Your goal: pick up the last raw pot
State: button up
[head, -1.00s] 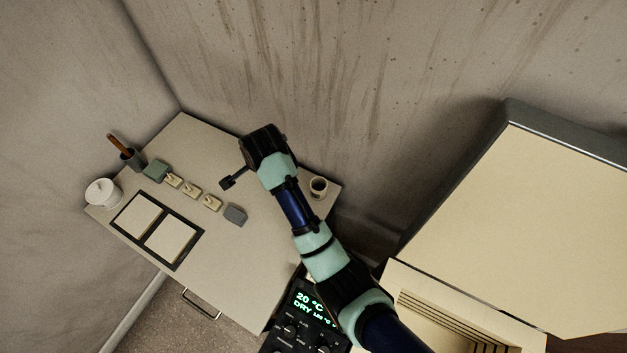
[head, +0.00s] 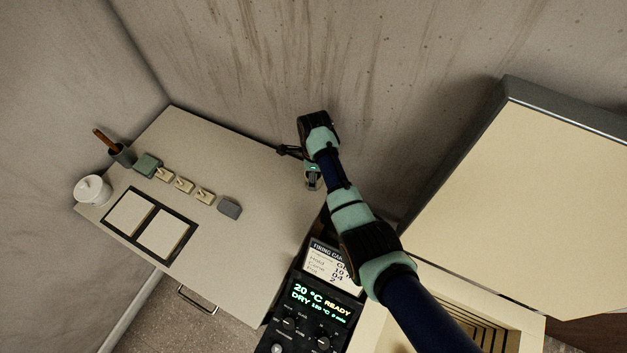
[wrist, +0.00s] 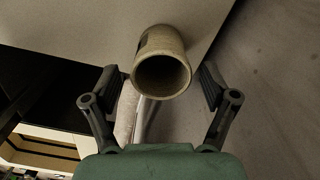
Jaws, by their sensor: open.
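The raw pot (wrist: 162,75) is a small beige, hollow cylinder with a dark patch on its side. In the wrist view its open mouth faces the camera, between the two spread fingers of my gripper (wrist: 161,82). A gap shows on each side, narrower on the left. The gripper is open and holds nothing.
A control panel (head: 310,305) and a kiln with raised lid (head: 530,200) stand right.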

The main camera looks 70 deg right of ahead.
jog(key=shift+f, duration=0.6)
jog(key=shift+c, duration=0.3)
jog(key=c, duration=1.2)
notch_tip(320, 180, up, 20)
jog(key=p, duration=0.7)
jog(key=shift+r, duration=0.1)
jog(key=shift+c, duration=0.3)
